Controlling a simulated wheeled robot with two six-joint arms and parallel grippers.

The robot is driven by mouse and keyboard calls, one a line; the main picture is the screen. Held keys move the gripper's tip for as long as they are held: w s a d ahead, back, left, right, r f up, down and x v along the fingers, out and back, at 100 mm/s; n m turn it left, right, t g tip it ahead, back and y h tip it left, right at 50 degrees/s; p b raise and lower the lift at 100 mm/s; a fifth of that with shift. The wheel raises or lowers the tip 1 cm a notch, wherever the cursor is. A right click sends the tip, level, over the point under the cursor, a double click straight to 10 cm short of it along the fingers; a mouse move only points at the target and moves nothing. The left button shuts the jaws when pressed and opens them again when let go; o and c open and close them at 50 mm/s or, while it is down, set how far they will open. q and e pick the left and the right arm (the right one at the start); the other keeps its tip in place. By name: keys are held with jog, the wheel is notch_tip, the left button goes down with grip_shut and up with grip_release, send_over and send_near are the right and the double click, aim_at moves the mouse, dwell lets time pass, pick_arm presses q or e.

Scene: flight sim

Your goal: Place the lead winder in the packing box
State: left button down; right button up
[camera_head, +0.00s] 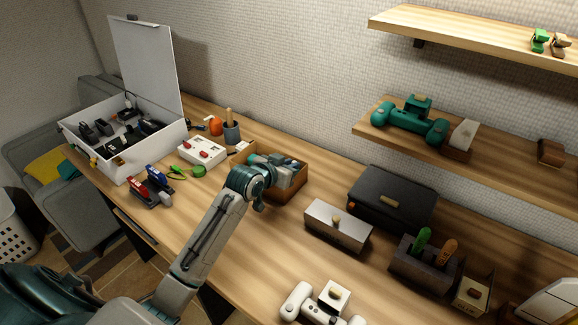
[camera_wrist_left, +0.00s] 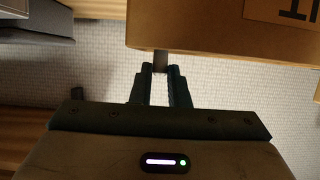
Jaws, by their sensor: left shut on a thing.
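My left gripper (camera_head: 288,170) is over the open brown cardboard box (camera_head: 290,190) on the desk, which I take for the packing box. In the left wrist view the fingers (camera_wrist_left: 160,70) are nearly together on a small grey piece, likely the lead winder (camera_wrist_left: 160,60); most of it is hidden. The brown box with a dark printed label (camera_wrist_left: 225,30) fills the upper right of that view, just beyond the fingertips. I cannot tell whether the held piece is inside the box or above it. My right gripper is not in view.
An open white case (camera_head: 128,160) with dark items stands at the left, lid raised. A white panel with red knobs (camera_head: 202,152) and small tools lie between it and the box. A grey metal box (camera_head: 338,227) and a black case (camera_head: 392,198) stand at the right.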

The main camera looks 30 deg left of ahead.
pick_arm(q)
jog(key=shift+s+f, duration=0.1)
jog(key=shift+f, duration=0.25)
jog(key=c, duration=1.4)
grip_release()
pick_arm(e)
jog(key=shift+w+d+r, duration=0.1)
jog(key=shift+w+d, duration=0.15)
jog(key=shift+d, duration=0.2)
pick_arm(q)
jog(key=shift+s, duration=0.1)
jog(key=b+v, duration=0.1)
jog(key=v, duration=1.1)
jog(key=shift+b, duration=0.3)
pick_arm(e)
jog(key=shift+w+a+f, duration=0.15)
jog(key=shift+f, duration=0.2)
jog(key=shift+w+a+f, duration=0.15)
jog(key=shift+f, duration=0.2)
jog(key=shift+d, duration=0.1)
